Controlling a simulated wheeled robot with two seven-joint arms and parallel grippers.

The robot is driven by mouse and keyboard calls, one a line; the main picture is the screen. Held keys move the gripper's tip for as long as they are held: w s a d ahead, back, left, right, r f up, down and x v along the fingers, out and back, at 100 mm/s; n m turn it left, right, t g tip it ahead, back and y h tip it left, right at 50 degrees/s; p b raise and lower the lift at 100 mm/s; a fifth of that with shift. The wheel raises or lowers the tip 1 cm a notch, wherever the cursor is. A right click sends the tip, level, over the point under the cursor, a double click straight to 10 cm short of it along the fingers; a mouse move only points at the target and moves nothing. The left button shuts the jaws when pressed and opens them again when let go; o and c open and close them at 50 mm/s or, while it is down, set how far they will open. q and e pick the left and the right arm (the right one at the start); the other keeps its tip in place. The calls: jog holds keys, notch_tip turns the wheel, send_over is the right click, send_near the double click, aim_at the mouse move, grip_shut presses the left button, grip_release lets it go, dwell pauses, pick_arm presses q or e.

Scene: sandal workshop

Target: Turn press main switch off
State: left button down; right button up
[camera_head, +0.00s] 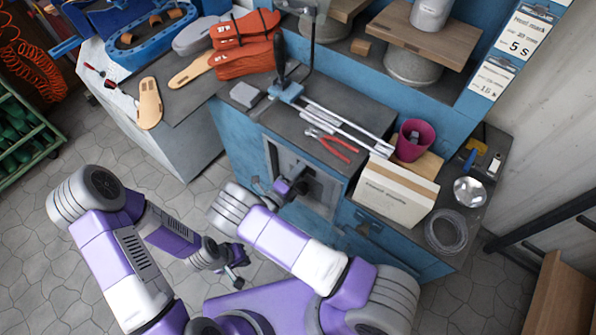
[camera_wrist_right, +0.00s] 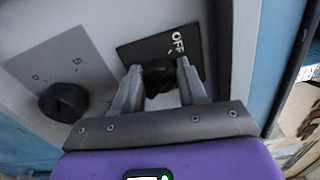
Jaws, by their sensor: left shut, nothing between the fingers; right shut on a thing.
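The press main switch (camera_wrist_right: 158,78) is a dark rotary knob on a black plate (camera_wrist_right: 190,48) with the word OFF in white. In the right wrist view my right gripper (camera_wrist_right: 158,88) has its two fingers closed on either side of this knob. In the head view my right gripper (camera_head: 303,186) is at the grey front panel (camera_head: 322,200) of the blue press cabinet, and the switch itself is hidden there. My left gripper (camera_head: 236,272) is shut and empty, low over the floor and apart from the cabinet.
A second dark knob (camera_wrist_right: 62,102) on a grey plate sits left of the switch. The bench above holds red-handled pliers (camera_head: 332,142), a cardboard box (camera_head: 395,190), a magenta cup (camera_head: 410,140) and a wire coil (camera_head: 446,231). Sandal soles (camera_head: 150,103) lie on the left bench.

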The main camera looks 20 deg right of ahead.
jog(key=shift+s+f+n, duration=0.1)
jog(key=shift+f+n, duration=0.05)
jog(key=shift+n, duration=0.45)
jog(key=o, duration=1)
